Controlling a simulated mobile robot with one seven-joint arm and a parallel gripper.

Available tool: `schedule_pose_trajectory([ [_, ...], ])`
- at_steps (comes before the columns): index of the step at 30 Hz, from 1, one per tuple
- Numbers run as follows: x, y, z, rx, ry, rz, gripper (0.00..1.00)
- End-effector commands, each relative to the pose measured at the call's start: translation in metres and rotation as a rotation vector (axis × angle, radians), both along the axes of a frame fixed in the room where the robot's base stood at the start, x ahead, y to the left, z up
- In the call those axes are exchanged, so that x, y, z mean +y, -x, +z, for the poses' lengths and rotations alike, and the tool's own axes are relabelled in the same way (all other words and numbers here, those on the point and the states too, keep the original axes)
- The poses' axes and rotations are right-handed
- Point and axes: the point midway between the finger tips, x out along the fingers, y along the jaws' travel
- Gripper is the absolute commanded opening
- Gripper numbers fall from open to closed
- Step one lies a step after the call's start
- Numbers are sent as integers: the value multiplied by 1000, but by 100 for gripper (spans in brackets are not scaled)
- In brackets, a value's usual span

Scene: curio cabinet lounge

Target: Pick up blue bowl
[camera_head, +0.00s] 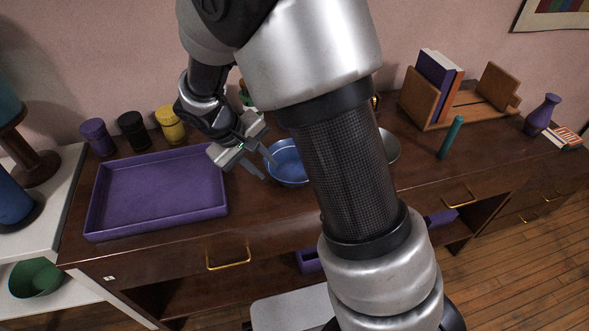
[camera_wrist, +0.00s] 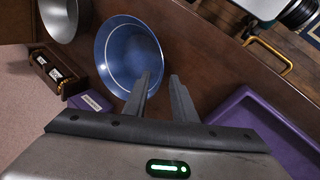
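The blue bowl (camera_head: 287,163) stands upright on the dark wooden cabinet top, right of the purple tray, and is partly hidden behind my arm in the head view. It also shows in the wrist view (camera_wrist: 122,52), open side up. My gripper (camera_head: 264,165) is at the bowl's left side, with its fingers pointing toward the rim. In the wrist view my gripper (camera_wrist: 162,90) has its two fingers apart. One finger overlaps the bowl's near rim in the picture, and the other is outside it. I cannot tell whether a finger touches the bowl.
A purple tray (camera_head: 94,222) lies close on the left. Purple (camera_head: 97,137), black (camera_head: 133,131) and yellow (camera_head: 170,125) canisters stand behind it. A metal bowl (camera_head: 391,147), a teal cylinder (camera_head: 451,137) and a wooden book rack (camera_head: 421,97) are to the right.

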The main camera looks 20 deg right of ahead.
Motion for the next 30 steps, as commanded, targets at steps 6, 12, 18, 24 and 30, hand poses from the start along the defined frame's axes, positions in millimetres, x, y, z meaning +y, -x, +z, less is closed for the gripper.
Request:
schedule_pose_trajectory([
  [6,-17,0,-30,4,2,-1,24],
  [12,-24,-3,-43,2,1,-1,24],
  [18,-24,-4,-43,1,0,0,24],
  [24,-24,-4,-43,1,0,0,0],
  [30,-24,-4,-43,1,0,0,0],
])
